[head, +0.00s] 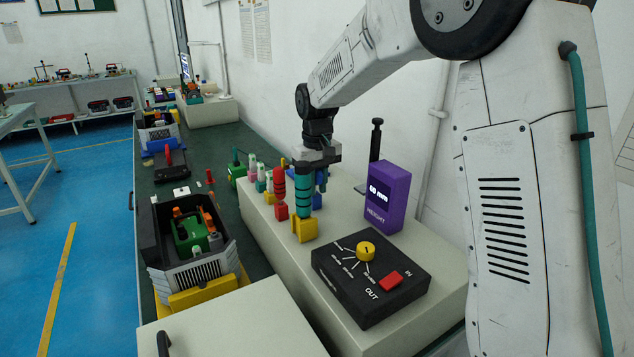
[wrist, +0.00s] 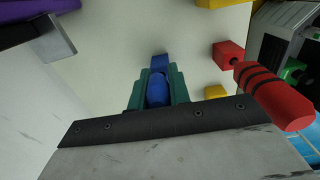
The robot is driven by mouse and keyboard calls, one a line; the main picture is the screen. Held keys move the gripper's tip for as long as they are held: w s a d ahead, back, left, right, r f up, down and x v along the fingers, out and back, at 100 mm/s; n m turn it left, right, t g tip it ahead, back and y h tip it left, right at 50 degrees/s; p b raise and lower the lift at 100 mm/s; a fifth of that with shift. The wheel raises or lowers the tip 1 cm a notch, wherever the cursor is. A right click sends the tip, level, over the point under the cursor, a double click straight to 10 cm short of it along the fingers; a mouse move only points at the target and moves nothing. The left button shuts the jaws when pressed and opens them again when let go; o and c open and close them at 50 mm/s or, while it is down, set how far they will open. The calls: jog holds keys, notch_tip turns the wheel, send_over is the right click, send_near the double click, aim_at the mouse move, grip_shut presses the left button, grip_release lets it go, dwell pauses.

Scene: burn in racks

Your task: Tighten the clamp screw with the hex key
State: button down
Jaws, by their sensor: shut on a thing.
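My gripper (head: 312,190) points down at the row of coloured tools on the beige bench top. Its teal fingers (wrist: 160,88) are shut on a blue-handled tool (wrist: 157,90), which looks upright. A blue block (wrist: 160,62) shows just beyond the handle; in the head view the near finger covers most of the tool. I cannot tell whether this tool is the hex key, or whether it still touches the block. A dark fixture (head: 158,233) with a green and orange part (head: 192,230) stands to the left. I cannot make out the clamp screw.
A red-handled tool (wrist: 272,95) and a yellow block (head: 304,229) stand close by my gripper. A purple height display (head: 388,197) reading 60 mm and a black dial box (head: 370,278) stand to the right. A thin black post (head: 376,140) rises behind the display.

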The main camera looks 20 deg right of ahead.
jog(key=shift+f, duration=0.25)
jog(key=c, duration=1.2)
grip_release()
jog(key=shift+c, duration=0.2)
jog(key=shift+r, duration=0.1)
notch_tip(320, 180, up, 8)
jog(key=shift+f, duration=0.2)
jog(key=s+d+r, duration=0.1)
jog(key=s+r, duration=0.4)
jog(key=s, duration=0.5)
jog(key=s+d+f+m, duration=0.1)
jog(key=s+f, duration=0.1)
jog(key=s, duration=1.2)
jog(key=s+d+f+m+t, duration=0.1)
jog(key=s+f, duration=0.1)
jog(key=s, duration=1.2)
jog(key=shift+s+f, duration=0.15)
jog(key=shift+f, duration=0.25)
